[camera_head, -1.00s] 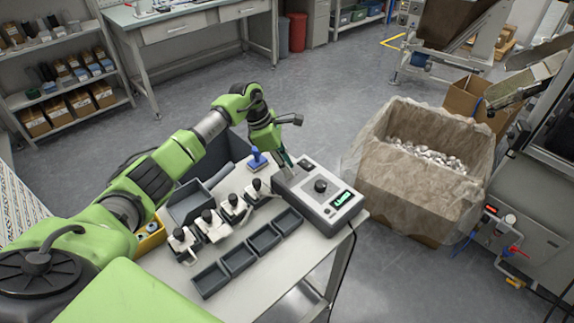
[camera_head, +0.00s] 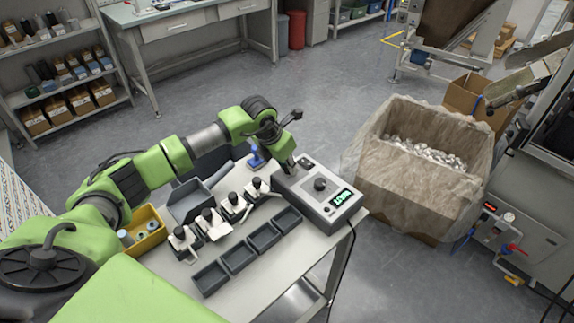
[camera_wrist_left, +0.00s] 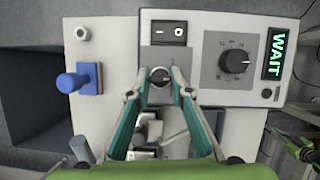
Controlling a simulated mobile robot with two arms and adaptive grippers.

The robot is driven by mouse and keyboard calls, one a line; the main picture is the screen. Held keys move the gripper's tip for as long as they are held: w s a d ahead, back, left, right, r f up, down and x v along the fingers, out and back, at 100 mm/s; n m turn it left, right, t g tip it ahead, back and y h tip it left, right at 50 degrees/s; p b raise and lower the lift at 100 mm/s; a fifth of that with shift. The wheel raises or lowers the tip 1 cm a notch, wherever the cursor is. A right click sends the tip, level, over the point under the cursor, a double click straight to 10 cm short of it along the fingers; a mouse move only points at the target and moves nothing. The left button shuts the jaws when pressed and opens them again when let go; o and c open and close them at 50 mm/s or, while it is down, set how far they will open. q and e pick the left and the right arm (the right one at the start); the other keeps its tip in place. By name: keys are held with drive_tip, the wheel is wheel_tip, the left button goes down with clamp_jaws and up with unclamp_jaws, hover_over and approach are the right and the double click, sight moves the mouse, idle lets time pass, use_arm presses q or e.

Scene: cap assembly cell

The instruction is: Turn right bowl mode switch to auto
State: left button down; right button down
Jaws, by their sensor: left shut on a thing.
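A grey control box (camera_head: 318,198) stands on the table, with a lit green display (camera_head: 341,197) and a large black dial (camera_head: 320,185). In the left wrist view the display (camera_wrist_left: 276,53) reads WAIT, the dial (camera_wrist_left: 234,61) has marks around it, and a rocker switch (camera_wrist_left: 166,33) sits above a small dark knob (camera_wrist_left: 159,75). My left gripper (camera_head: 290,171) reaches down to the box's back left part. In the left wrist view its fingertips (camera_wrist_left: 160,80) are closed on both sides of the small knob. No label telling the knob's mode is readable.
A blue-handled stamp-like tool (camera_head: 257,157) stands left of the box. Several black-knobbed fixtures (camera_head: 208,222) and dark trays (camera_head: 239,258) fill the table's near side. A yellow bin (camera_head: 150,240) lies left. A lined carton (camera_head: 410,188) stands right, on the floor.

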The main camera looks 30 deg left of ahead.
use_arm(q)
drive_tip(key=n+y+b, duration=0.1)
drive_tip(key=n, duration=0.1)
drive_tip(key=n+b, duration=0.1)
drive_tip(key=n, duration=0.1)
drive_tip(key=shift+d+f+y, duration=0.15)
drive_tip(key=shift+y, duration=0.25)
drive_tip(key=shift+n+y+b, duration=0.5)
drive_tip(key=shift+n+b, duration=0.3)
drive_tip(key=shift+n, duration=1)
drive_tip(key=c, duration=1.8)
unclamp_jaws()
drive_tip(key=v, duration=1.2)
drive_tip(key=shift+w+d+r, duration=0.15)
drive_tip(key=shift+w+r, duration=0.05)
